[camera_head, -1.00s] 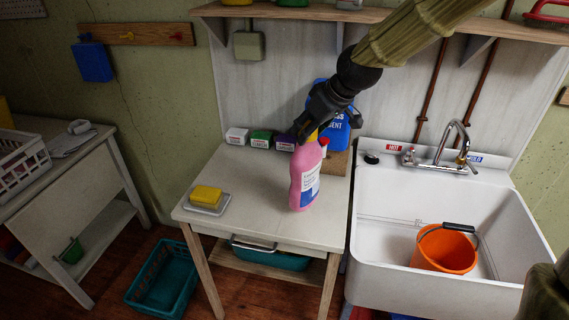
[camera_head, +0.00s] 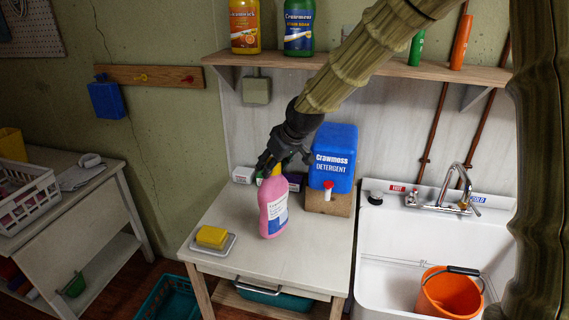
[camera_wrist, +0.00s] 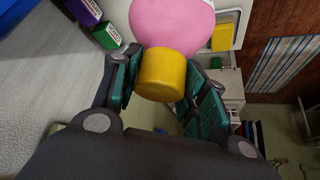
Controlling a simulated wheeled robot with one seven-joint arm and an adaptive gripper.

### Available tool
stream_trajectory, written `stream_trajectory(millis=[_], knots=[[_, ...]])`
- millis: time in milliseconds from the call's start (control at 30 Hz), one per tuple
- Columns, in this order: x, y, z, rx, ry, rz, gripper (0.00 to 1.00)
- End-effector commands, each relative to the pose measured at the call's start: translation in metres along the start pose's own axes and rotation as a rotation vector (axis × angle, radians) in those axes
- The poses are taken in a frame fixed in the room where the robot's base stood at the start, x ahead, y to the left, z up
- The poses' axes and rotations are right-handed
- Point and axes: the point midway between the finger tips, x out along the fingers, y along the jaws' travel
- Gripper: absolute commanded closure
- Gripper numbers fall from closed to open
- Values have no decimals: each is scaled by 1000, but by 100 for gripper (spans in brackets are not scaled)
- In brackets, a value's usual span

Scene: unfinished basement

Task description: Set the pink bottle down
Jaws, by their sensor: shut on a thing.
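The pink bottle (camera_head: 274,208) has a yellow cap and a white and blue label. It is nearly upright, leaning slightly, over the right-middle part of the small white table (camera_head: 250,262). Its base looks at or very close to the tabletop; I cannot tell whether it touches. My gripper (camera_head: 268,168) comes from above and is shut on the cap. In the wrist view, the teal finger pads of my gripper (camera_wrist: 162,82) flank the yellow cap (camera_wrist: 161,74), with the pink bottle body (camera_wrist: 172,24) beyond.
A yellow sponge (camera_head: 211,236) on a dish lies left of the bottle. The blue detergent container (camera_head: 334,150) stands on a block (camera_head: 328,203) behind right, with small boxes (camera_head: 243,175) at the back. The sink (camera_head: 385,250) is at right.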

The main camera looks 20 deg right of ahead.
Motion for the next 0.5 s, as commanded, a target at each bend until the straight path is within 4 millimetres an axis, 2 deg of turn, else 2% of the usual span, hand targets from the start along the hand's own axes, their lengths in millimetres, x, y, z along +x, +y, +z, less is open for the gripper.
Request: stream_trajectory(millis=[100,500], knots=[[4,-3,-11,-2,2,1,100],[14,-6,-23,-1,3,1,100]])
